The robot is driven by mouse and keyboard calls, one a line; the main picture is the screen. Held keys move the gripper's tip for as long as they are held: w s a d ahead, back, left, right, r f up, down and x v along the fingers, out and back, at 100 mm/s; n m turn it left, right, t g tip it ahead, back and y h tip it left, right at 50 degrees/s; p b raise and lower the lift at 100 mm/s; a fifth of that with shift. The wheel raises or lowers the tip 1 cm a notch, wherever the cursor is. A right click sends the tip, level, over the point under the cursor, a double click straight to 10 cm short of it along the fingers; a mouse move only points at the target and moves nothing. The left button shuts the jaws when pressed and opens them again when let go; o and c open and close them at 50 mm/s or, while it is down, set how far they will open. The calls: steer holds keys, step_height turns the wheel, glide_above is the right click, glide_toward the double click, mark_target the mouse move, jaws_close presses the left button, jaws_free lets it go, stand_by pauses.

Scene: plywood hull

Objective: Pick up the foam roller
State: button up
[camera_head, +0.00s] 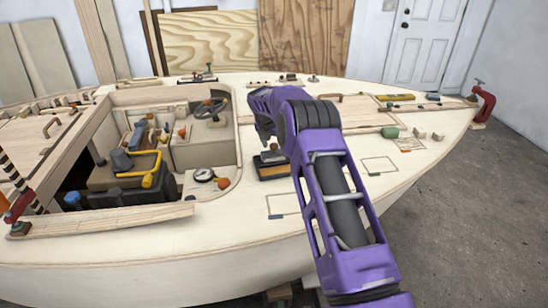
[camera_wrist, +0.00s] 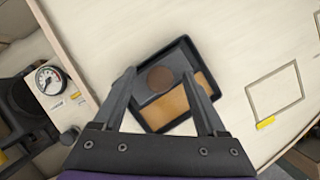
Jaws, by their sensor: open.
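A dark shallow tray (camera_wrist: 187,47) with a tan patch in its lower part lies on the pale deck, in the middle of the wrist view. A round brown shape (camera_wrist: 160,77) shows in the tray between my fingers; it may be the foam roller seen end-on, but I cannot tell for sure. My gripper (camera_wrist: 157,73) is open, with one finger on each side of the round shape and nothing clearly held. In the head view the tray (camera_head: 287,172) sits below my purple wrist, and the fingers are hard to make out there.
Left of the tray is an open cockpit with a gauge (camera_head: 204,175), yellow-handled gear (camera_head: 150,178) and a steering wheel (camera_head: 211,107). A green cylinder (camera_head: 389,132) and small blocks lie on the right deck.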

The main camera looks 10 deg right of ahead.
steer(key=shift+w+f, duration=0.15)
steer(key=shift+f, duration=0.15)
jaws_close()
stand_by(1.2)
